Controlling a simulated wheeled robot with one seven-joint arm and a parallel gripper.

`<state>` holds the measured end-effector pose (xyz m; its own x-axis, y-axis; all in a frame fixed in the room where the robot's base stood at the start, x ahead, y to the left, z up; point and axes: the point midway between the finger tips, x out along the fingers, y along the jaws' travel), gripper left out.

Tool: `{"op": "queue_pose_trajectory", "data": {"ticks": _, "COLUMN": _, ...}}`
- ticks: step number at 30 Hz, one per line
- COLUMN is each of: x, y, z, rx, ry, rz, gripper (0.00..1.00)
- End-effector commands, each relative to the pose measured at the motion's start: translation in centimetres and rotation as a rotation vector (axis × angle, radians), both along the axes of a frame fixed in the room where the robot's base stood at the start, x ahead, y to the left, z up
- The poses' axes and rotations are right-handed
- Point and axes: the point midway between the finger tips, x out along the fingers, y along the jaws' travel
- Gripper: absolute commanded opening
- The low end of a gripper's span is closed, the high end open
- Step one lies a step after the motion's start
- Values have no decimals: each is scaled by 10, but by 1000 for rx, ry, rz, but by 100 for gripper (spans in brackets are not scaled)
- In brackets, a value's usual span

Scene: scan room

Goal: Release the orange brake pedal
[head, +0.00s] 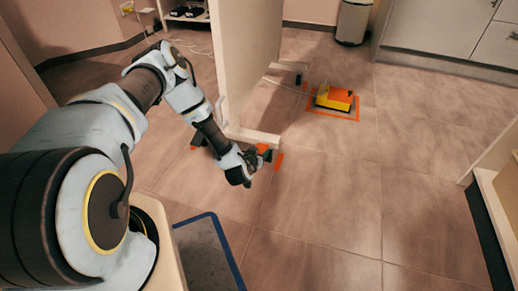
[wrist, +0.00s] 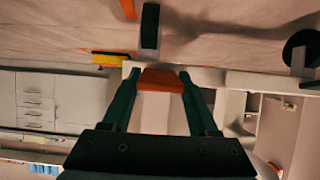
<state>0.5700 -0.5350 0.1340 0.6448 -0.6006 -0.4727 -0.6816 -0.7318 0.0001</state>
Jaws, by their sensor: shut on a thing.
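The orange brake pedal (wrist: 161,80) sits between the two dark green fingers of my gripper in the wrist view, with a finger on each side of it. In the head view a small orange part, the pedal (head: 262,148), shows at the near end of the pale foot (head: 252,136) of an upright panel (head: 245,55). My gripper (head: 263,156) is low over the floor at that end, shut on the pedal. The gripper partly hides the pedal and the caster there. The pedal's tilt cannot be told.
A yellow and orange box (head: 334,97) stands inside an orange floor outline beyond the panel. Orange marks (head: 279,162) lie on the floor beside the foot. A blue-edged dark mat (head: 207,255) is near me. The tiled floor at right is clear; a bin (head: 353,22) stands at the back.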

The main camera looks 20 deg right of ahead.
Motion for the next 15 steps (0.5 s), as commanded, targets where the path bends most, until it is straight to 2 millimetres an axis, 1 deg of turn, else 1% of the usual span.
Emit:
{"op": "queue_pose_trajectory", "data": {"ticks": 13, "x": -1, "y": 1, "z": -1, "rx": 11, "ry": 12, "rz": 0, "gripper": 0}}
{"op": "queue_pose_trajectory", "data": {"ticks": 14, "x": -1, "y": 1, "z": -1, "rx": 11, "ry": 12, "rz": 0, "gripper": 61}}
{"op": "queue_pose_trajectory", "data": {"ticks": 15, "x": -1, "y": 1, "z": -1, "rx": 11, "ry": 12, "rz": 0, "gripper": 65}}
